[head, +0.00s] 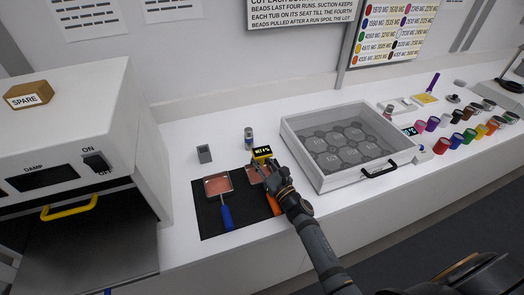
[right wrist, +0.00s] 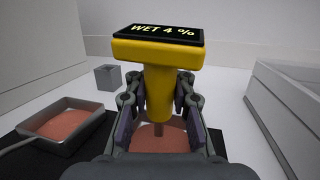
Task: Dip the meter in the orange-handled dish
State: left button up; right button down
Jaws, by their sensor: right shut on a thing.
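My right gripper (head: 272,172) is shut on the yellow meter (head: 262,151), which is upright over the orange-handled dish (head: 251,178). In the right wrist view the meter (right wrist: 158,55) stands between the fingers (right wrist: 158,112), and its dark screen reads "WET 4 %". Its thin grey probe points down against reddish powder (right wrist: 172,132); I cannot tell whether the tip is in it. The dish's orange handle (head: 273,205) shows beside my arm, which hides part of the dish. The blue-handled dish (head: 218,184) lies to the left with similar powder. My left gripper is not in view.
Both dishes are on a black mat (head: 207,220). A small grey block (head: 204,153) and a small jar (head: 248,138) stand behind them. A clear-lidded case (head: 350,145) is close on the right. A white oven (head: 70,140) stands left. Colored jars (head: 456,140) line the far right.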

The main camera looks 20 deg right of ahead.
jog(key=shift+r, duration=0.1)
notch_tip(320, 180, up, 8)
jog(key=p, duration=0.6)
jog(key=shift+p, duration=0.35)
